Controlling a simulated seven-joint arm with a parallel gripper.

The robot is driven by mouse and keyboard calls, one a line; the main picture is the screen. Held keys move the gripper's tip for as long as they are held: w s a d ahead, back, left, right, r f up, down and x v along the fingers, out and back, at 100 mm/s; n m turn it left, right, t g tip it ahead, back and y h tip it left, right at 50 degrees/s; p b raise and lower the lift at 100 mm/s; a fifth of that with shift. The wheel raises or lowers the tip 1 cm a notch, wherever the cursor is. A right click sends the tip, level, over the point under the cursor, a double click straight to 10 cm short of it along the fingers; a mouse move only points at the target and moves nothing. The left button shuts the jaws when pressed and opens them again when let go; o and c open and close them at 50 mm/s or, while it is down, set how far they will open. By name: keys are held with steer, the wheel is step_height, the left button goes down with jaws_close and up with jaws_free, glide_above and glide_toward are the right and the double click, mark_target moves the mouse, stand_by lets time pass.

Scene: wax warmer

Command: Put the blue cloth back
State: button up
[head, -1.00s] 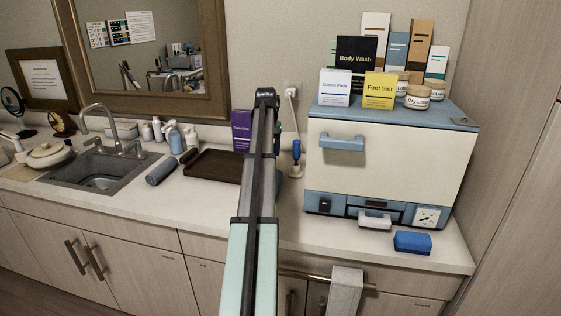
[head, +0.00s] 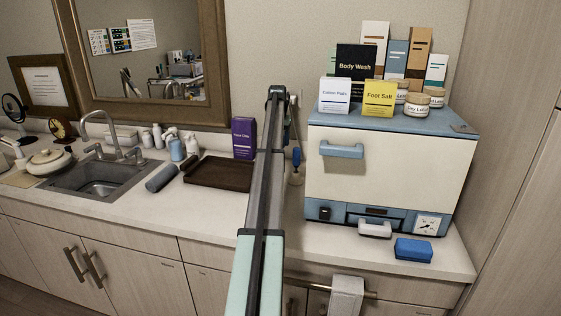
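A small folded blue block that looks like the blue cloth (head: 413,249) lies on the counter at the right, in front of the white and blue cabinet warmer (head: 390,170). A rolled grey-blue towel (head: 161,175) lies beside the sink at the left. My arm reaches up through the middle of the head view, between the dark tray and the warmer. My gripper does not show, so its fingers and anything in them cannot be seen. The warmer's front is shut, with a blue handle high on it and a pale handle low down.
Boxes and jars stand on the warmer's top. A dark tray (head: 220,174) and a purple box (head: 244,138) sit left of my arm. A blue-handled item (head: 296,165) stands close to the warmer's left side. A grey towel (head: 346,296) hangs on the front rail. The front counter is mostly clear.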

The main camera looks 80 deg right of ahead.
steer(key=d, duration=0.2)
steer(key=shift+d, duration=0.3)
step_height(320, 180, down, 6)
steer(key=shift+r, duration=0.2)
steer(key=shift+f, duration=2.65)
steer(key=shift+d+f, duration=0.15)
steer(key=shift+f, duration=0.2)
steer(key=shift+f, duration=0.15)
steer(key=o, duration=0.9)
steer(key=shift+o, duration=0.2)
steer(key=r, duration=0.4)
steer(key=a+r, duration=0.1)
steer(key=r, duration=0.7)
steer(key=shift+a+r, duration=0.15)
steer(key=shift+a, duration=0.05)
